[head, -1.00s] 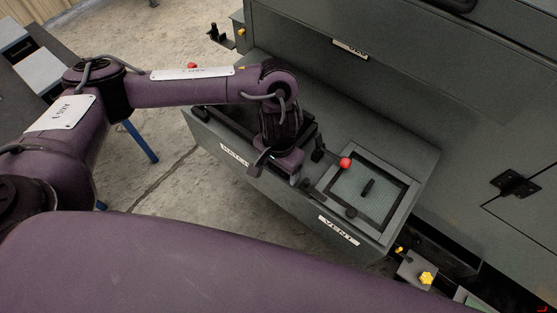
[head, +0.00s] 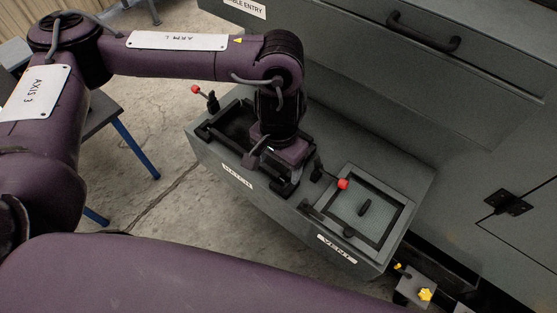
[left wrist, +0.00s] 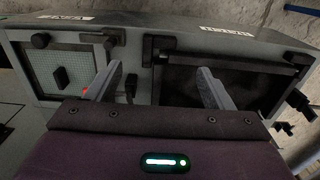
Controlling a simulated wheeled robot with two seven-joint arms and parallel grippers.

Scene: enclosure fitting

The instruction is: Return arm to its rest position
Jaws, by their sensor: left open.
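My left arm (head: 180,62) reaches in from the left, over a grey enclosure box (head: 330,140). My left gripper (head: 262,158) points down at the dark framed opening (head: 215,130) beside the vent panel. In the left wrist view its two fingers (left wrist: 158,85) are apart with nothing between them. The dark opening (left wrist: 190,85) lies behind the fingers. The vent panel (head: 375,207) is a pale mesh in a dark frame with a black handle, and it also shows in the left wrist view (left wrist: 75,68). Whether the fingertips touch the box cannot be told. My right gripper is not visible.
Red-tipped levers stand by the opening (head: 196,89) and by the vent panel (head: 342,184). A taller grey cabinet (head: 400,90) with a black handle rises behind. A yellow knob (head: 425,294) sits at lower right. A blue-legged table (head: 135,148) stands left on open concrete floor.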

